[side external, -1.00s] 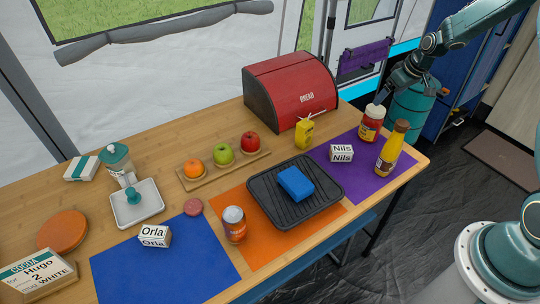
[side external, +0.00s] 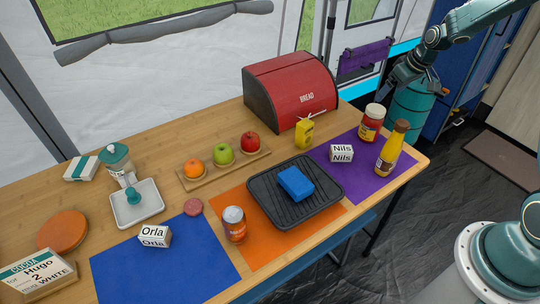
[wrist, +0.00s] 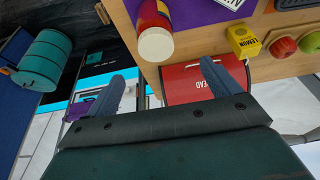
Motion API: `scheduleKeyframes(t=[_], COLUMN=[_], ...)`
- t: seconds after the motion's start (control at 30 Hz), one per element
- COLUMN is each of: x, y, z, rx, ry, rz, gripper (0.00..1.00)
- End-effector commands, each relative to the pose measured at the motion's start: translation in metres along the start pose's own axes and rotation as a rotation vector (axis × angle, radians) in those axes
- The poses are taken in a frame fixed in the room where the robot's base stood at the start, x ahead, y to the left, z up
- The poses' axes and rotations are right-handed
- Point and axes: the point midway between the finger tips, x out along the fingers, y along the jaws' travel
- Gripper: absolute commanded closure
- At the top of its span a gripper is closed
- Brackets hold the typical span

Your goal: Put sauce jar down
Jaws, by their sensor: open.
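The sauce jar (side external: 371,123), red with a pale lid and a yellow label band, stands upright on the purple mat (side external: 378,158) near the table's right end. In the wrist view the jar (wrist: 155,22) shows at the top, its pale lid towards me. My gripper (side external: 402,83) is up and to the right of the jar in the side view, apart from it. In the wrist view its two fingers (wrist: 165,85) are spread with nothing between them.
A yellow-brown sauce bottle (side external: 390,150) stands close to the jar. The Nils box (side external: 341,153), a yellow lemon carton (side external: 304,131) and the red bread bin (side external: 292,90) are to the left. A teal barrel (side external: 409,112) stands beyond the table.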

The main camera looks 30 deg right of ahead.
Motion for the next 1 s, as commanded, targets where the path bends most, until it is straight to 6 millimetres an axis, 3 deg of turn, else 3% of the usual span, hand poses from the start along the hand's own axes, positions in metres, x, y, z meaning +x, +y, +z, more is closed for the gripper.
scheduleKeyframes(t=[0.17,0.47,0.77,1.0], x=[-0.030,-0.106,-0.175,-0.221], y=[-0.023,-0.081,-0.139,-0.177], z=[-0.007,-0.007,0.017,0.050], rx=[-0.012,-0.028,-0.034,-0.034], ry=[0.005,0.013,0.027,0.043], rz=[0.006,0.018,0.026,0.028], gripper=[0.12,0.12,0.12,0.12])
